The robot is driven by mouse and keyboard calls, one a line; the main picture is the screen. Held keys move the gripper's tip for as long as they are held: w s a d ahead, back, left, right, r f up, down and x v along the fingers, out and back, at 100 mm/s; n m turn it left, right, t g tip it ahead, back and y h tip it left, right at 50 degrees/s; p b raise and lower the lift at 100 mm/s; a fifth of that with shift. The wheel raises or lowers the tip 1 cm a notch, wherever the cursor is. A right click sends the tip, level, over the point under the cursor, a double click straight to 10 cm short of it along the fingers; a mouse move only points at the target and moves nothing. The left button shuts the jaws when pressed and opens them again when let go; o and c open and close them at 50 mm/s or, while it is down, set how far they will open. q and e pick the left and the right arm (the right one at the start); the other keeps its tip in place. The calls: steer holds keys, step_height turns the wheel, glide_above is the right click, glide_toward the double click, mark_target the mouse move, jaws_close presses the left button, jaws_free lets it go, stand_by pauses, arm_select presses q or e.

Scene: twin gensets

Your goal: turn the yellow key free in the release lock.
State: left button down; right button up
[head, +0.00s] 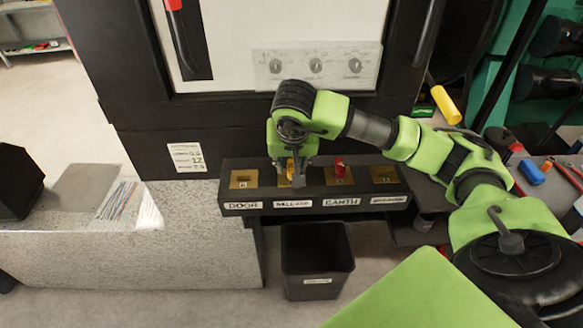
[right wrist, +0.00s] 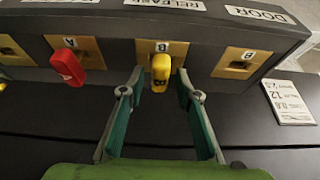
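The yellow key (right wrist: 160,72) sits in the release lock, whose brass plate (right wrist: 147,48) is marked B. It also shows in part in the head view (head: 290,165), mostly hidden by my right gripper. My right gripper (right wrist: 160,84) is open, with one finger on each side of the yellow key. In the right wrist view a gap shows between the key and each finger. The lock box (head: 232,206) is a dark block with a row of brass-plated locks. My left gripper is not in view.
A red key (right wrist: 67,66) sits in the neighbouring lock; it also shows in the head view (head: 340,167). The door lock plate (right wrist: 240,62) is empty. A dark bin (head: 317,262) stands below the box. A cabinet with a white panel (head: 317,63) rises behind it.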

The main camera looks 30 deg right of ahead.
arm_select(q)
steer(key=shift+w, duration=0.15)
arm_select(e)
steer(key=shift+c, duration=0.9)
jaws_close()
steer(key=n+b, duration=0.1)
steer(key=n+y+b, duration=0.1)
steer(key=n+b, duration=0.1)
steer(key=shift+d+f+n, duration=0.15)
steer(key=shift+f+n, duration=0.05)
steer(key=shift+n, duration=0.1)
steer(key=n+y+b, duration=0.1)
steer(key=n, duration=0.2)
steer(key=shift+n+t+y+b, duration=0.3)
steer(key=shift+n+y+b, duration=0.1)
steer(key=n, duration=0.1)
steer(key=n+y, duration=0.1)
steer(key=shift+r+n, duration=0.2)
steer(key=shift+n, duration=0.1)
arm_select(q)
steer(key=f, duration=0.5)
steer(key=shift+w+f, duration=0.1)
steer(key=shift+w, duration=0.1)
arm_select(e)
steer(key=shift+a, duration=0.2)
